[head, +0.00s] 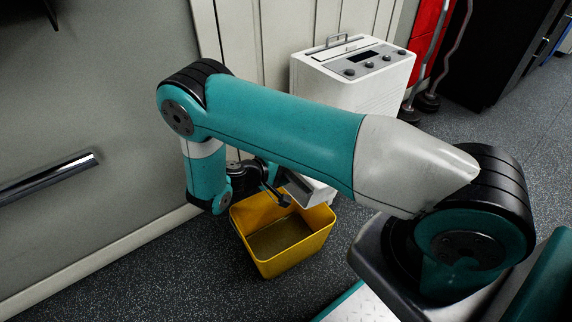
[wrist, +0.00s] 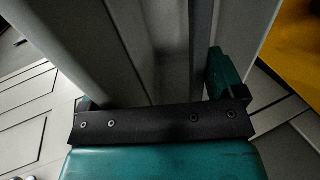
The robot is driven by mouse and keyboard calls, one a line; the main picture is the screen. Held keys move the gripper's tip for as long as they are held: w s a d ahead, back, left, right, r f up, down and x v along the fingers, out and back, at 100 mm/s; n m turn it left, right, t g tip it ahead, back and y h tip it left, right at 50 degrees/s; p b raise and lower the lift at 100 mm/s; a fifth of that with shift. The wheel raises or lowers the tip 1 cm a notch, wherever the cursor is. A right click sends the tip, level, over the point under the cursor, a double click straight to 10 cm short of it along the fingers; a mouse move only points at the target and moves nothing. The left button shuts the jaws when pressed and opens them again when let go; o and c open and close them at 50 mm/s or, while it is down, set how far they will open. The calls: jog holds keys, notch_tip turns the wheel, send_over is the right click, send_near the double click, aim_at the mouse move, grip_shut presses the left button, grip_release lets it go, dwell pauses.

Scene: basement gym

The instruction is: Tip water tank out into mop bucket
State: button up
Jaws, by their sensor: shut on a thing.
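The yellow mop bucket (head: 268,261) stands on the floor below my arm, and a corner of it shows in the wrist view (wrist: 292,50). Its inside bottom looks brownish; I cannot tell whether that is water. My gripper (head: 276,192) is just above the bucket, partly hidden by my arm. It is shut on the pale water tank (head: 318,191), which shows over the bucket's back rim and looks tilted. In the wrist view the tank's grey walls (wrist: 120,45) rise between the fingers. Its opening and contents are hidden.
A white dehumidifier-like unit (head: 372,82) with knobs and a top handle stands behind the bucket. A grey wall with a metal bar (head: 48,179) is at the left. A red item (head: 427,45) and a black cabinet (head: 497,48) stand at the back right. Speckled floor is clear around the bucket.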

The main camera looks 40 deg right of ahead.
jog(key=shift+d+r+y+p, duration=0.9)
jog(key=shift+y+p, duration=0.5)
jog(key=shift+p, duration=0.75)
jog(key=shift+d+r+y+p, duration=0.8)
jog(key=shift+y+p, duration=0.6)
jog(key=shift+p, duration=0.7)
jog(key=d+y+p, duration=0.1)
jog(key=y+p, duration=0.1)
jog(key=d+r+y+p, duration=0.1)
jog(key=y+p, duration=0.1)
jog(key=p, duration=0.1)
jog(key=shift+r, duration=0.2)
jog(key=y, duration=0.2)
jog(key=f+y, duration=0.1)
jog(key=y, duration=0.1)
jog(key=shift+w, duration=0.1)
jog(key=shift+a, duration=0.1)
